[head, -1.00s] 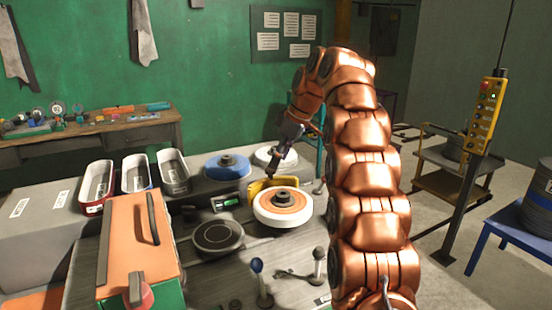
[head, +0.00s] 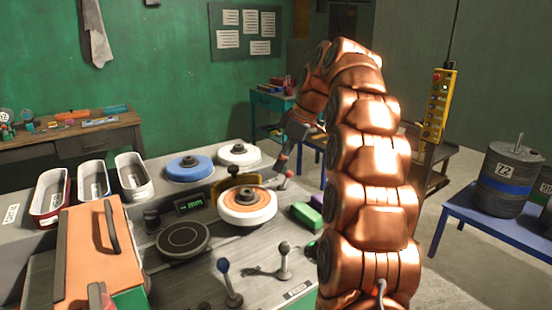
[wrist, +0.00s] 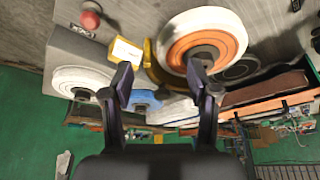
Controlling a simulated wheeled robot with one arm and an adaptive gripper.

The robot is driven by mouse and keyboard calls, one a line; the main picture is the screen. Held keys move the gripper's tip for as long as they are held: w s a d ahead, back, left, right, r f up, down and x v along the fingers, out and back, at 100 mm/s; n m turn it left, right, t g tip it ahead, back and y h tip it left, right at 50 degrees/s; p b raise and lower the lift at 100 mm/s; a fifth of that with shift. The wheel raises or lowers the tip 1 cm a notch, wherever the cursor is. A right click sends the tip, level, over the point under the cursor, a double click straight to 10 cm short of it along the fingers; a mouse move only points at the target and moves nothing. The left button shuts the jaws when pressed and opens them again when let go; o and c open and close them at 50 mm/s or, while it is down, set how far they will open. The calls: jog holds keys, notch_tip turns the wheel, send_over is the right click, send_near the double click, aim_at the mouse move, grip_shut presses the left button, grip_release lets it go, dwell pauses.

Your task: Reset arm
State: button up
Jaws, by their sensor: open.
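My copper-coloured arm rises at the right of the head view and bends down at its far end to my gripper (head: 285,163). The gripper is small and partly hard to make out there, behind and to the right of a white-and-orange wheel (head: 262,208) on the workbench. In the wrist view my gripper (wrist: 160,80) is open, its two dark fingers apart with nothing held between them. The same wheel (wrist: 228,27) shows beyond the right fingertip in that view. I cannot tell the exact gap between fingers and wheel.
A blue wheel (head: 190,172) and a white wheel (head: 238,155) lie behind on the bench. Several bins, including a white one (head: 133,178), stand left. Upright levers (head: 284,262) stand in front. A blue table (head: 470,218) with a dark drum (head: 507,180) is at right.

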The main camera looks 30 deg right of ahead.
dwell(0.4)
